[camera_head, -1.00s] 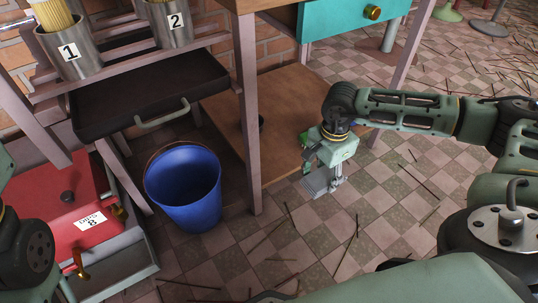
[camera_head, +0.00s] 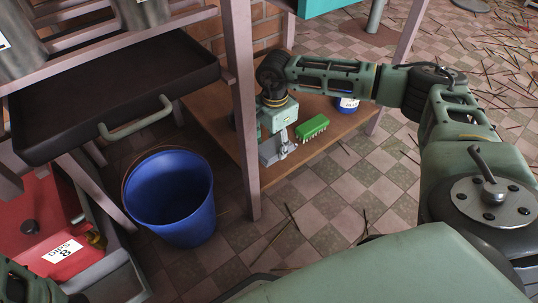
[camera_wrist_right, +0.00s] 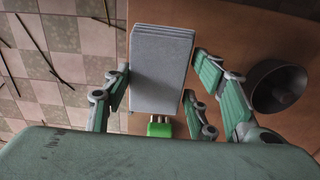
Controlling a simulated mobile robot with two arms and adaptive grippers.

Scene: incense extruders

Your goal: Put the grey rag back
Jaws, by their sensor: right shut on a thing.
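The grey rag (camera_head: 270,155), a folded flat stack, is held in my right gripper (camera_head: 283,148) over the front part of the low wooden shelf. In the right wrist view, the rag (camera_wrist_right: 162,68) is pale grey with layered edges, between the green fingers of the right gripper (camera_wrist_right: 152,104). The wooden shelf (camera_wrist_right: 235,35) lies beneath it, with the shelf's edge and the tiled floor to the left. I cannot tell whether the rag touches the shelf.
A green brush (camera_head: 312,127) lies on the shelf right beside the gripper; its end (camera_wrist_right: 160,129) shows near the rag. A blue and white can (camera_head: 347,104) stands further right. A dark bowl (camera_wrist_right: 278,87) sits on the shelf. A table leg (camera_head: 240,110) and blue bucket (camera_head: 172,200) are left.

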